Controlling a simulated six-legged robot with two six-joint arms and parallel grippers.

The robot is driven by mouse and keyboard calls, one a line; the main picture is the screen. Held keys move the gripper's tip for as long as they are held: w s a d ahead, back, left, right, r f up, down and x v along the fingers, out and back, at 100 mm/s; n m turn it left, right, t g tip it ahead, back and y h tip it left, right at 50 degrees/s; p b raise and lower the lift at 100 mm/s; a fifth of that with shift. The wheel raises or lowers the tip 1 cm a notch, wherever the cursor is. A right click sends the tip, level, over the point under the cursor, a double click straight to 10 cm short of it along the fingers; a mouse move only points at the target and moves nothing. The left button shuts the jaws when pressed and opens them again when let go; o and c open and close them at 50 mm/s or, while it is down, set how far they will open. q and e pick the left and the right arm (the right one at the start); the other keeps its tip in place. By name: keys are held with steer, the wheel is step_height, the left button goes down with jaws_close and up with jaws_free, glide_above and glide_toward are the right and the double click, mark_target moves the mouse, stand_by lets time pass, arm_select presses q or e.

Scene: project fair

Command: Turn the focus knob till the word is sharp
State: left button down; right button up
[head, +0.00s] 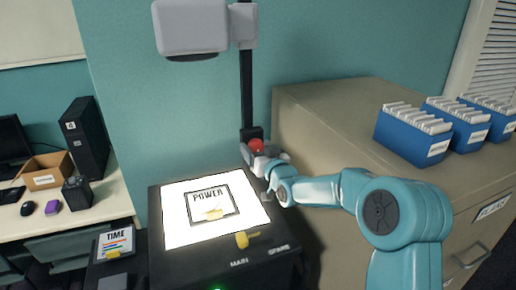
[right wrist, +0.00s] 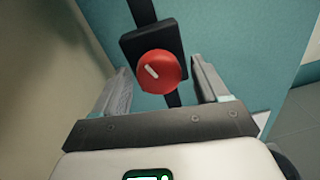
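The focus knob is a red round knob (head: 256,145) on a black block on the projector's upright post (head: 246,90). In the right wrist view the red knob (right wrist: 158,72) has a short white slanted mark. My right gripper (head: 258,158) is at the knob; in the right wrist view its two fingers (right wrist: 158,66) stand apart on either side of it, with small gaps. The projector's grey head (head: 190,28) is above. On the lit stage (head: 178,225) lies a framed sheet (head: 209,196) reading POWER. No projected picture is in view. My left gripper is not in view.
A TIME sheet (head: 115,243) is at the lower left. A tan cabinet (head: 325,105) with blue file boxes (head: 412,136) stands right, behind my arm. A desk (head: 100,205) is left.

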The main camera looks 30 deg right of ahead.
steer(key=shift+w+d+f, duration=0.1)
steer(key=shift+w+f, duration=0.05)
steer(key=c, duration=0.9)
steer(key=shift+o, duration=0.2)
steer(key=n+b, duration=0.5)
steer(key=b, duration=0.3)
steer(key=shift+f+b, duration=0.2)
steer(key=shift+b, duration=0.15)
steer(key=shift+r+n, duration=0.25)
steer(key=shift+n, duration=0.05)
steer(key=o, duration=1)
steer(key=shift+o, duration=0.2)
